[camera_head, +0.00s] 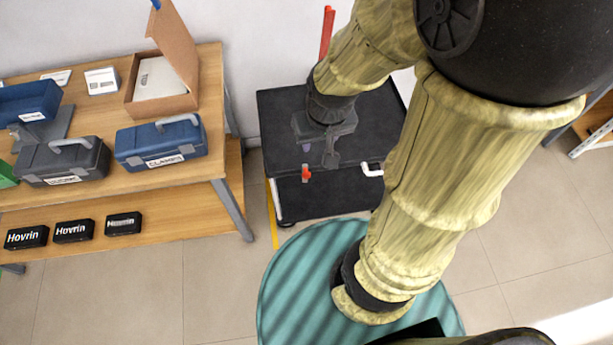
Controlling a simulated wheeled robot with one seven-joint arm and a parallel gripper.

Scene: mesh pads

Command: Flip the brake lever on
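A black cart-like unit (283,106) stands against the wall, with a dark front panel (340,199). A small red lever-like part (306,174) sticks out at the panel's upper edge; it may be the brake lever, and its setting is too small to tell. A white handle-like part (371,170) is to its right. My gripper (319,155) points down over the unit's front edge, just above and to the right of the red part. Its fingers appear apart with nothing between them. I see no clear contact with the red part.
A wooden bench (213,113) at left carries toolboxes, including a blue one (160,144), and an open cardboard box (160,87). A red upright bar (327,32) rises behind the black unit. A teal round mat (292,284) lies on the floor in front.

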